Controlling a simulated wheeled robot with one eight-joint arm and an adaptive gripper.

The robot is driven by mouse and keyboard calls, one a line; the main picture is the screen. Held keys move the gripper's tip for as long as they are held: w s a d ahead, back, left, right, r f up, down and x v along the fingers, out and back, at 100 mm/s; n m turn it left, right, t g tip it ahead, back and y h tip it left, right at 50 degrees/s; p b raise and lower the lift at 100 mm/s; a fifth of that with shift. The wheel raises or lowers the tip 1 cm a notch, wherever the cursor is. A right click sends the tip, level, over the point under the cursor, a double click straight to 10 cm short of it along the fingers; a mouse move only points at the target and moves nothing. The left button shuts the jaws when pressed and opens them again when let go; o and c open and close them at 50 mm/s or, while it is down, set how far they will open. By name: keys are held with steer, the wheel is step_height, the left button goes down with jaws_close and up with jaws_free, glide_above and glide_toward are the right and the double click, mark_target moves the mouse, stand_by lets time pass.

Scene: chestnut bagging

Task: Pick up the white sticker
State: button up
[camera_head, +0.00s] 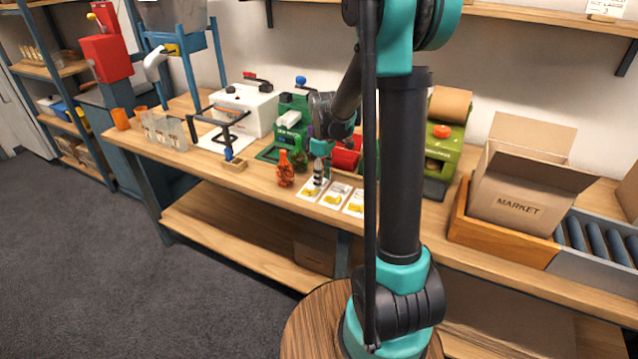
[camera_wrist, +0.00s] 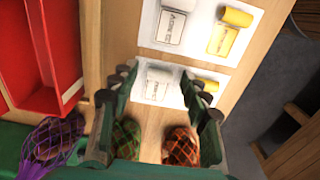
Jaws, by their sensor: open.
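Several white cards lie in a row near the bench's front edge in the head view, such as the left card (camera_head: 311,189). In the wrist view, the upper card (camera_wrist: 200,50) bears a white printed label (camera_wrist: 171,27) beside a yellow one (camera_wrist: 221,40). The lower card shows a similar white label (camera_wrist: 155,90) and a yellow patch (camera_wrist: 208,84). I cannot tell which is the white sticker. My gripper (camera_wrist: 168,88) is open, its fingers around part of the lower card, with nothing visibly held. In the head view my gripper (camera_head: 319,182) is low over the cards; contact is unclear.
A red net bag (camera_wrist: 182,146), a green one (camera_wrist: 127,136) and a purple one (camera_wrist: 52,140) are close by in the wrist view. A red tray (camera_wrist: 40,60) borders the left. A market box (camera_head: 520,190) stands at the right of the bench.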

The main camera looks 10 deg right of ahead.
steer(key=c, duration=0.8)
steer(key=shift+r, duration=0.1)
